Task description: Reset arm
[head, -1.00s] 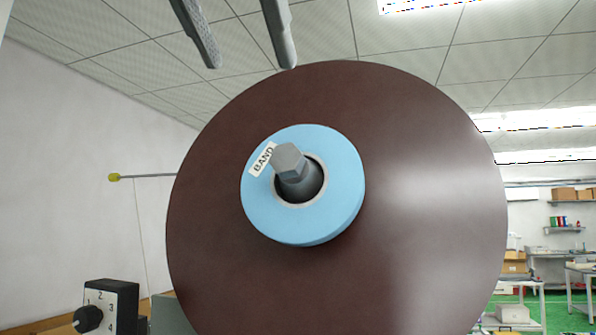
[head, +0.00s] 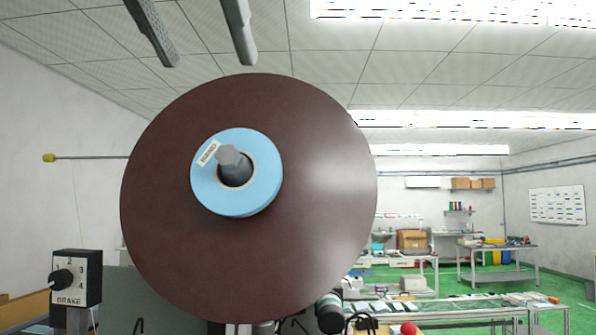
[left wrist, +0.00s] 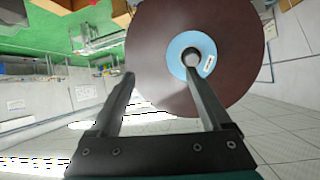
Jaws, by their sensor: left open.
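My left gripper (head: 206,62) shows as two grey fingers coming down from the top of the head view. It is open, with nothing between its fingers. It is above and apart from a large dark brown disc (head: 310,200) with a light blue ring labelled BAND (head: 265,182) on a hex-ended shaft (head: 230,158) at its centre. In the left wrist view the open fingers (left wrist: 160,68) point towards the same disc (left wrist: 158,38), one finger overlapping the shaft end in the picture. My right gripper is not in view.
A box with a dial marked BRAKE (head: 92,280) stands at the lower left. A thin rod with a yellow tip (head: 50,158) sticks out left of the disc. Behind at the right are a low bench (head: 470,313), tables and boxes on a green floor.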

